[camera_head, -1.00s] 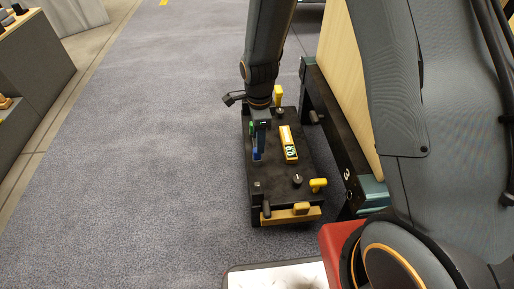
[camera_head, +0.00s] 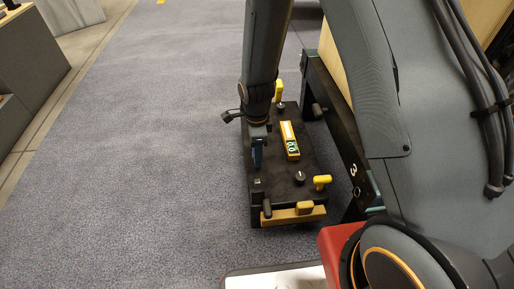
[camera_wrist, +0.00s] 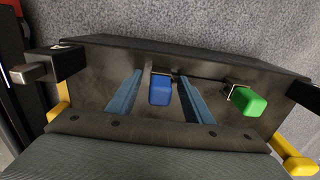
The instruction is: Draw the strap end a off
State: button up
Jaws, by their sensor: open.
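A dark flat carriage (camera_head: 281,178) lies on the floor, with yellow knobs and a yellow-framed handheld unit on top. In the wrist view its dark face (camera_wrist: 230,72) carries a blue tab (camera_wrist: 160,90) and a green tab (camera_wrist: 248,101), each on a small metal mount. I cannot tell which is strap end a. My gripper (camera_wrist: 159,77) is open, its two blue-grey fingers on either side of the blue tab with gaps showing. In the head view my gripper (camera_head: 257,160) points down at the carriage's left side, and the tabs are hidden there.
A yellow knob (camera_head: 322,182) and a yellow bar (camera_head: 292,215) are at the carriage's near end; another yellow knob (camera_head: 279,90) is at the far end. A dark frame rail (camera_head: 345,145) runs close along the right. Open carpet (camera_head: 150,170) lies to the left.

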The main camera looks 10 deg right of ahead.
jog(key=c, duration=1.2)
jog(key=shift+o, duration=0.2)
jog(key=shift+r+p, duration=2.7)
jog(key=shift+r, duration=0.15)
